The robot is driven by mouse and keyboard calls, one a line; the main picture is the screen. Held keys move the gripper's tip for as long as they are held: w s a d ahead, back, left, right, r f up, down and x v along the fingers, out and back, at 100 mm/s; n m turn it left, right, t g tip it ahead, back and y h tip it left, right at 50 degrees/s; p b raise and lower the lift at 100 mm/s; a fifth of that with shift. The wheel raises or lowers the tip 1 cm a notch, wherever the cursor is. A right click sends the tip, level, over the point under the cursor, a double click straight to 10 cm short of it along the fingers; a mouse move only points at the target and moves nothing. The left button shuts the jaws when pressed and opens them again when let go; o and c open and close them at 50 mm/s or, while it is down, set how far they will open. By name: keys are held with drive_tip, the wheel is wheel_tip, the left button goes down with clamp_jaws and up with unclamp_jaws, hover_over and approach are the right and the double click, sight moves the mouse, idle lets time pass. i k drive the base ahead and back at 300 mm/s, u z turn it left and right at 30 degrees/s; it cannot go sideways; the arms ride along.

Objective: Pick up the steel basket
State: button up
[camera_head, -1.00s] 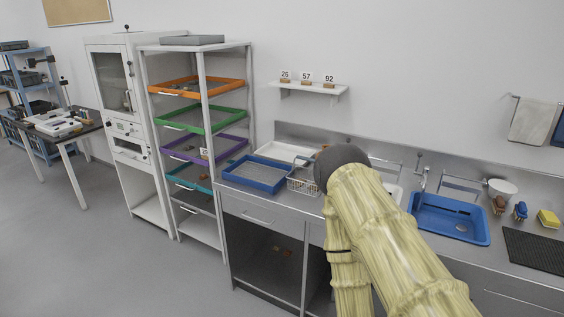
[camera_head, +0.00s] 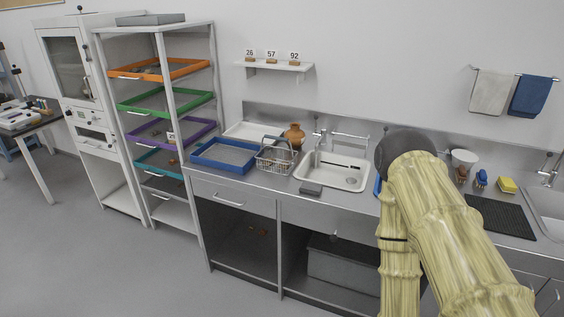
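The steel basket (camera_head: 276,157) is a wire basket with a raised handle. It stands on the steel counter, between the blue-framed tray on its left and the white sink on its right. Small brownish things seem to lie in it, too small to name. My arm, in a pale yellow ribbed sleeve with a dark grey rounded joint, rises at the right, clear of the basket. My gripper does not show in this view.
A blue-framed tray (camera_head: 224,155) and an orange-brown jar (camera_head: 294,136) are close to the basket. A white sink (camera_head: 331,172) and a dark grey block (camera_head: 311,188) lie to its right. A rack (camera_head: 160,88) of coloured trays stands left. Grey floor (camera_head: 115,270) is clear in front.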

sight(283, 147)
drive_tip(key=u, duration=0.45)
drive_tip(key=i, duration=1.4)
drive_tip(key=z, duration=0.6)
